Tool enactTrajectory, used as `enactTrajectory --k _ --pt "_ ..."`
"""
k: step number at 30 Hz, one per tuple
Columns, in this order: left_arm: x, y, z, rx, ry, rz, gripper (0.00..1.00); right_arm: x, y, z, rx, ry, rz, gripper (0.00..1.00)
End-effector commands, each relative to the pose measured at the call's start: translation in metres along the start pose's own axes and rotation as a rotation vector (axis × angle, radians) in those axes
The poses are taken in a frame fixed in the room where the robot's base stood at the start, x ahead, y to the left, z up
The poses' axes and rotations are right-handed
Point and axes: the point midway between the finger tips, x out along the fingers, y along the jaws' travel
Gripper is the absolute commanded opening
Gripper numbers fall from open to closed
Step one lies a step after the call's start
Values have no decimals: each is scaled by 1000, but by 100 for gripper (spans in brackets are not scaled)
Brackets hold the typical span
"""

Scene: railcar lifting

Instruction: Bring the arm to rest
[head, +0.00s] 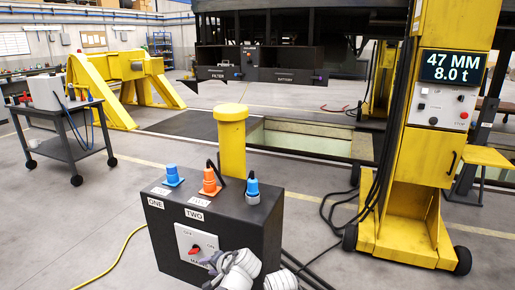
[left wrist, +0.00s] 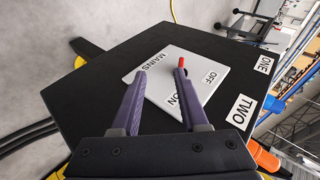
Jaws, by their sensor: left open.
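My left gripper (left wrist: 160,76) is open in the left wrist view, its two purple fingers apart with nothing held between them. It is in front of the white MAINS plate (left wrist: 195,68) on a black box. The red switch handle (left wrist: 181,62) shows at the tip of the right-hand finger; I cannot tell whether they touch. In the head view my pale left arm and gripper (head: 214,260) are at the bottom, close to the front of the black box (head: 262,222). The red handle (head: 195,250) also shows there, left of the gripper. My right gripper is not in view.
A blue plug (head: 172,175), an orange plug (head: 209,182) and another blue plug (head: 252,188) stand on the box. A yellow post (head: 231,140) rises behind it. A yellow lifting column (head: 425,150) reads 47 MM, 8.0 t. A cart (head: 70,145) stands left; cables cross the floor.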

Motion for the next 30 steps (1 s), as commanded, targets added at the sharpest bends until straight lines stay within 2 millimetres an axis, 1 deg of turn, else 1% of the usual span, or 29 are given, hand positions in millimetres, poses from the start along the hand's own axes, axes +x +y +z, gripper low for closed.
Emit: enactTrajectory --k 1,2,3,5,6,8,9,12,15,18,20,30 --pt "-31 -9 8 -22 -34 74 44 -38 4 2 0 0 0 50" --pt "-42 -5 13 -36 -56 122 44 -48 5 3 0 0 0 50" --pt "-56 2 20 -51 -87 186 44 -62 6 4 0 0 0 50" --pt "-79 10 30 -70 -133 280 44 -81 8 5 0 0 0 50" --pt "-95 16 37 -78 -162 342 44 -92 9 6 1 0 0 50" --pt "-118 24 46 -87 -204 428 44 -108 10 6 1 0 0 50" --pt "-132 29 51 -90 -229 482 44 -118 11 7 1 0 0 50" --pt "-164 39 62 -90 -281 592 44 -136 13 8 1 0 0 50" --pt "-186 46 69 -88 -316 670 44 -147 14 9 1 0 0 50" --pt "-198 50 73 -85 -337 714 44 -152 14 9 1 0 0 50" --pt "-201 52 74 -84 -343 727 44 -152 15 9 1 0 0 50" --pt "-201 54 74 -83 -346 732 44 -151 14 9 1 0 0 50"
